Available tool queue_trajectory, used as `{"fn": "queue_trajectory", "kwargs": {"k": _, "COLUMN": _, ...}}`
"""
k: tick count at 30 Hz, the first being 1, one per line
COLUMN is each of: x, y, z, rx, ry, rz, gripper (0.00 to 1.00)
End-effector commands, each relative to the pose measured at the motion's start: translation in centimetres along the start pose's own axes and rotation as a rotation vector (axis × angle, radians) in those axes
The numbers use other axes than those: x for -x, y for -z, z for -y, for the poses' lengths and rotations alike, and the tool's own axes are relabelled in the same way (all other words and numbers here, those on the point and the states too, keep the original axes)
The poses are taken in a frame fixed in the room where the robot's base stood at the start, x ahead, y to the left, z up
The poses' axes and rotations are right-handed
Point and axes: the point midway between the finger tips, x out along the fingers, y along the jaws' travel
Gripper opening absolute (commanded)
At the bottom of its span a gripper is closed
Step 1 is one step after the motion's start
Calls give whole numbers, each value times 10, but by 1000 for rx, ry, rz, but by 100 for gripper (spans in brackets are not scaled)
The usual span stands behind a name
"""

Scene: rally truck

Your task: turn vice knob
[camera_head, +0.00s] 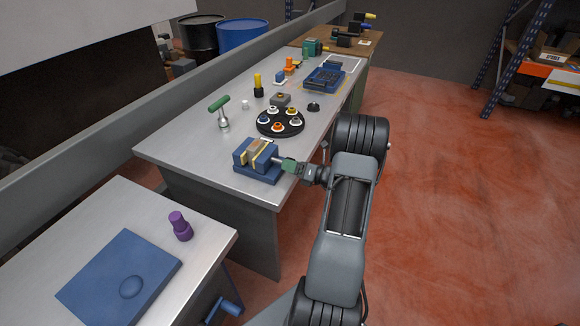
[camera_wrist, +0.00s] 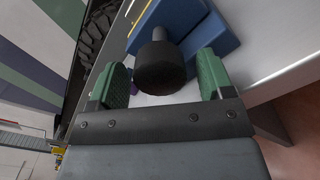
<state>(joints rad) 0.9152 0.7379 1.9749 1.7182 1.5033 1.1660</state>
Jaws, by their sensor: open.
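The blue vice (camera_head: 243,153) with yellow-edged jaws stands at the near right corner of the grey metal workbench. Its screw sticks out to the right toward my gripper (camera_head: 288,165). In the wrist view, the round black vice knob (camera_wrist: 160,68) lies between the two green fingers of my gripper (camera_wrist: 163,78), and the blue vice body (camera_wrist: 178,14) shows behind it. My gripper is open, with a finger on each side of the knob. Gaps show between the fingers and the knob. In the head view my gripper hides the knob.
A black round tray (camera_head: 266,116) of coloured parts and a green-handled tool (camera_head: 220,107) stand behind the vice on the workbench (camera_head: 180,145). A nearer table (camera_head: 112,205) holds a blue panel and a purple object (camera_head: 180,227). Open red floor (camera_head: 465,200) lies to the right.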

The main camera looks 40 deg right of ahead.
Motion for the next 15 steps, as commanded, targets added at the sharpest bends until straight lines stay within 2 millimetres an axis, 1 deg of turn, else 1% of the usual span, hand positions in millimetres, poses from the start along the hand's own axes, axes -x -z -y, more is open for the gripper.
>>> {"fn": "queue_trajectory", "kwargs": {"k": 12, "x": 82, "y": 1, "z": 1, "rx": 0, "ry": 4, "rz": 5, "gripper": 74}}
{"fn": "queue_trajectory", "kwargs": {"k": 15, "x": 99, "y": 1, "z": 1, "rx": 0, "ry": 4, "rz": 3, "gripper": 74}}
